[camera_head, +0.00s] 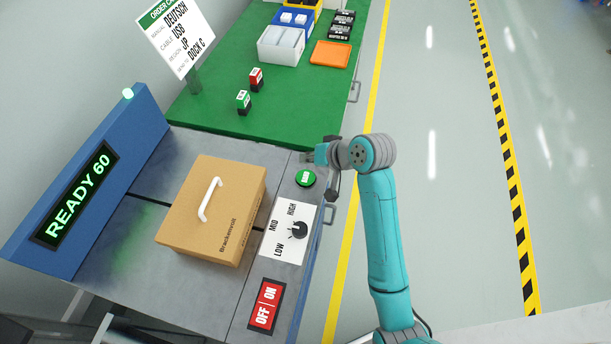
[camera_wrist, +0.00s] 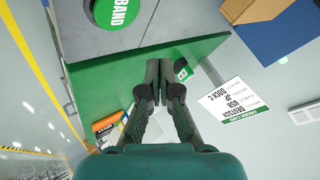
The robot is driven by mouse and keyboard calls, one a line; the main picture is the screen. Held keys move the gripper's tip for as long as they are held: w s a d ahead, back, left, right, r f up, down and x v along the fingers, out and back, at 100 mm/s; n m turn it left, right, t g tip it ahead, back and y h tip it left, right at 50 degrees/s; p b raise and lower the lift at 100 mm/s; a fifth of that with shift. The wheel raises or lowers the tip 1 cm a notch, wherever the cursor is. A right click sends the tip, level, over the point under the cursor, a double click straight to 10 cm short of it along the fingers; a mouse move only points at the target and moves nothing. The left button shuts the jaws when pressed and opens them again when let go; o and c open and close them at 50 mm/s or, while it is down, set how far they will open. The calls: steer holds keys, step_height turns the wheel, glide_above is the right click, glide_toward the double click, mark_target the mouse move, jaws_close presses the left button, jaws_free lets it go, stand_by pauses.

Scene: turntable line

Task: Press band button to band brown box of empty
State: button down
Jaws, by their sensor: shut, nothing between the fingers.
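The green band button (camera_head: 305,178) sits on the grey machine top near its right edge. In the wrist view it shows at the top, lettered BAND (camera_wrist: 115,10). My gripper (camera_head: 310,158) is just beyond the button in the head view, apart from it as far as I can tell. In the wrist view its fingers (camera_wrist: 158,68) are together and empty. The closed brown box (camera_head: 218,224), with a white handle on top, rests on the machine left of the button. Its edge shows in the wrist view (camera_wrist: 245,10). No band is visible on it.
The blue machine frame (camera_head: 110,180) shows READY 60. A LOW/MID/HIGH dial (camera_head: 299,231) and an OFF/ON switch (camera_head: 265,306) lie nearer. The green table (camera_head: 210,95) holds red (camera_head: 256,79) and green (camera_head: 243,102) blocks, bins and an order sign (camera_head: 177,35). The floor at right is clear.

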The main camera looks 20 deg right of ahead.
mark_target(302, 174)
steer(key=shift+f, duration=2.8)
steer(key=shift+f, duration=0.2)
steer(key=shift+f, duration=0.2)
steer(key=shift+f, duration=0.55)
steer(key=shift+r, duration=0.95)
steer(key=shift+r, duration=2.5)
